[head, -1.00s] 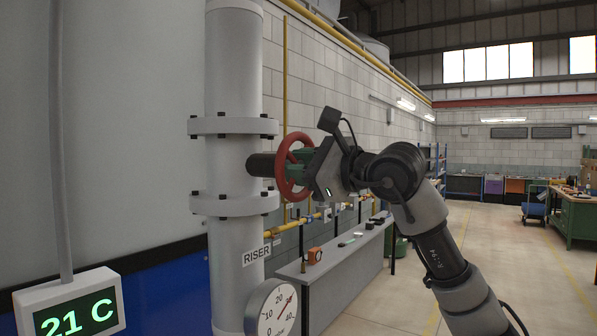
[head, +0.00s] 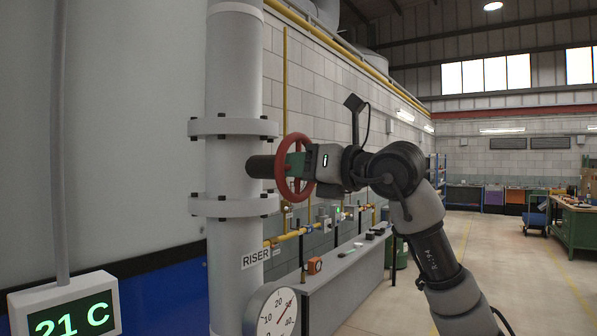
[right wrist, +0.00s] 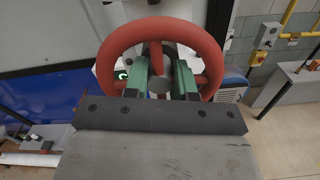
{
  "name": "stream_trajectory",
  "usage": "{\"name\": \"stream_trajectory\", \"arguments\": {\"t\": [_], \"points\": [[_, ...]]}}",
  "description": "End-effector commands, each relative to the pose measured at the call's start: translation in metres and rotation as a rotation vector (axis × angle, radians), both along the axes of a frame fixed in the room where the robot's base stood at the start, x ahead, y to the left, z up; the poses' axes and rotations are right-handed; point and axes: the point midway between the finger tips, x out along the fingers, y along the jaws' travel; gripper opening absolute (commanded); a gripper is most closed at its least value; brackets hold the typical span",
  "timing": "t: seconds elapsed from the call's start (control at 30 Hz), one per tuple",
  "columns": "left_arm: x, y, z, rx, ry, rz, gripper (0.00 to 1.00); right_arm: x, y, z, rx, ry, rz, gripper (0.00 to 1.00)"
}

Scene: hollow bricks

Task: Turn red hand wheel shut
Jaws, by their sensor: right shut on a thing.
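The red hand wheel (head: 285,166) stands on a dark stem out of the right side of the grey riser pipe (head: 232,165). In the right wrist view the wheel (right wrist: 206,45) faces the camera, with its hub and spokes between the fingers. My right gripper (head: 297,165) is at the wheel from the right. Its green fingers (right wrist: 158,78) reach inside the rim, one on each side of the hub, and are shut on the wheel. Part of the wheel is hidden behind the gripper body. My left gripper is not in view.
A round dial gauge (head: 277,314) labelled in tens is below the wheel, and a 21 C display (head: 66,309) is at lower left. A grey bench (head: 340,280) runs along the block wall with yellow pipes (head: 284,110).

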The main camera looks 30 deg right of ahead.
Motion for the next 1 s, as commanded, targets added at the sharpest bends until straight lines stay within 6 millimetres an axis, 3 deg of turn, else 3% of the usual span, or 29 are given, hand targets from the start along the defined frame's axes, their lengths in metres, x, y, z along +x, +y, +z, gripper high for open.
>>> {"name": "stream_trajectory", "arguments": {"t": [0.5, 1.0], "points": [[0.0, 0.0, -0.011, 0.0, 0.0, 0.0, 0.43, 0.001, 0.001, -0.003, 0.387, 0.167, 0.001, 0.02], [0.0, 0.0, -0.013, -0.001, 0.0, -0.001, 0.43, 0.001, 0.001, -0.003, 0.517, 0.224, 0.001, 0.02]]}}
